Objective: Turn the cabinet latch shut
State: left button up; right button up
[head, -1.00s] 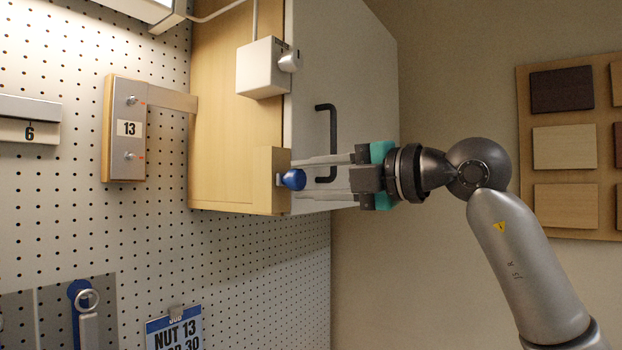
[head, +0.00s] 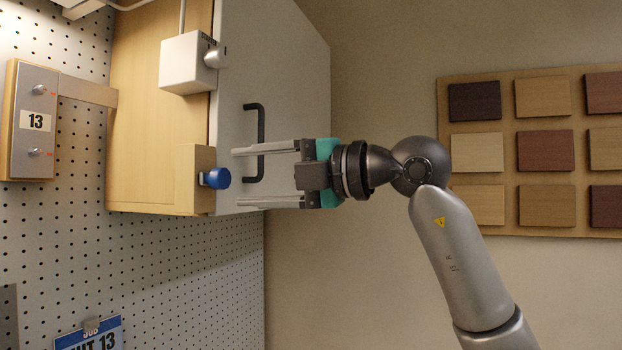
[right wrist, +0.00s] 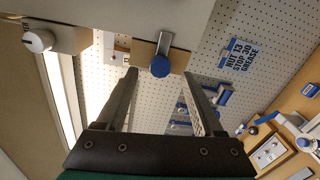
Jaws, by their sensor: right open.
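The latch has a round blue knob (head: 218,178) on a wooden block (head: 192,180) at the lower front edge of the cabinet (head: 160,130). In the right wrist view the knob (right wrist: 160,66) is near the centre, with a grey bar (right wrist: 165,42) running up from it. My right gripper (head: 236,177) is open and empty. Its fingers point at the knob, with their tips a little short of it to the right. In the wrist view the knob shows between the two fingers. My left gripper is out of view.
The grey cabinet door (head: 280,80) with a black handle (head: 259,140) lies just behind my right fingers. A white box with a grey knob (head: 187,62) sits above the latch. A wood sample board (head: 540,150) hangs at right.

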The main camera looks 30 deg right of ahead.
jog(key=b+v, duration=0.2)
jog(key=v, duration=1)
jog(key=shift+b, duration=0.3)
jog(key=shift+s, duration=0.1)
